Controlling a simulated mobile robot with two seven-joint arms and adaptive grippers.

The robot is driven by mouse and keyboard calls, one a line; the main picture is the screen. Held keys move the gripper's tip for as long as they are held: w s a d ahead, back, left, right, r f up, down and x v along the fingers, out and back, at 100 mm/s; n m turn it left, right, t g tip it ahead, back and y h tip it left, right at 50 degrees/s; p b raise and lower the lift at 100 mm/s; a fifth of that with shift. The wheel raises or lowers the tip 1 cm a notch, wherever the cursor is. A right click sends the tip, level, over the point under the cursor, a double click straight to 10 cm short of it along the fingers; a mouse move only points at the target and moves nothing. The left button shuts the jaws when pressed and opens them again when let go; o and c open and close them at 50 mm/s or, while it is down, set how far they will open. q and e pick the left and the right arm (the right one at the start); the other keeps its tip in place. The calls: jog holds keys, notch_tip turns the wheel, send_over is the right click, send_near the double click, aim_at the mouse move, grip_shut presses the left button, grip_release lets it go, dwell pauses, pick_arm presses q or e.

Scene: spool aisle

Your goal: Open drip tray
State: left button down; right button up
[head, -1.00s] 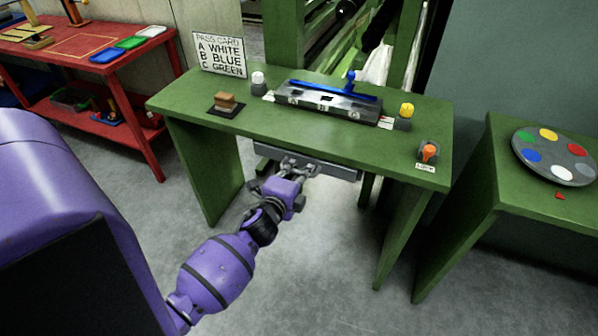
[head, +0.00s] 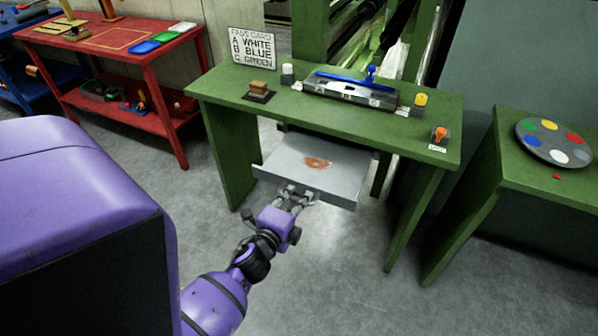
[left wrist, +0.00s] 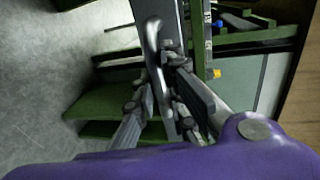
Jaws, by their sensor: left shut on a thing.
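The grey drip tray (head: 330,166) is pulled out from under the green table in the head view. A rust-brown stain (head: 317,162) shows on its floor. My left gripper (head: 298,194) is at the tray's front and shut on its handle. In the left wrist view the pale bar handle (left wrist: 154,45) runs along the tray's front (left wrist: 172,22), with the fingers of my left gripper (left wrist: 165,100) around it. My right gripper is not in view.
The green table (head: 290,106) carries a rail fixture (head: 350,92), a brown block (head: 259,88), a card (head: 252,47), and white, yellow and orange knobs. A colour disc (head: 553,142) lies on the right table. A red bench (head: 110,50) stands left. Floor before the tray is clear.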

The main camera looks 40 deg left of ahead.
pick_arm(q)
jog(key=shift+s+d, duration=0.2)
jog(key=shift+s, duration=0.25)
jog(key=c, duration=1.8)
grip_release()
jog(key=shift+o, duration=0.2)
jog(key=v, duration=1.2)
jog(key=shift+a, duration=0.1)
